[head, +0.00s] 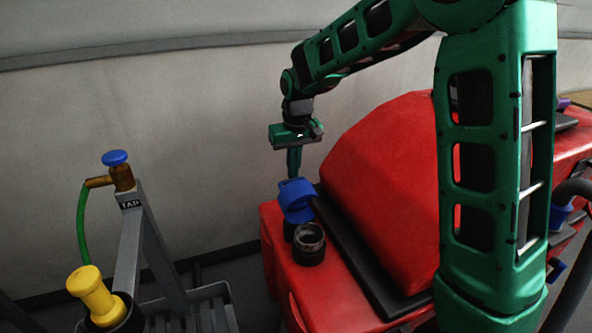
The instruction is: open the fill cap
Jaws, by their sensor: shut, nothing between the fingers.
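The blue fill cap (297,200) stands tilted up on the far side of the round black fill neck (309,251) on the red scrubber tank. The neck's opening is uncovered, with a pale inner rim and a dark inside. My gripper (294,173) points down just above the blue cap, fingers shut with nothing between them. I cannot tell whether the fingertips touch the cap. The cap's hinge is partly hidden.
The red scrubber (385,180) fills the right side, with a black edge strip beside its raised body. At left stand a grey tap frame (128,240) with a blue tap handle (115,158), green hose (81,225) and yellow nozzle (94,290). A wall is close behind.

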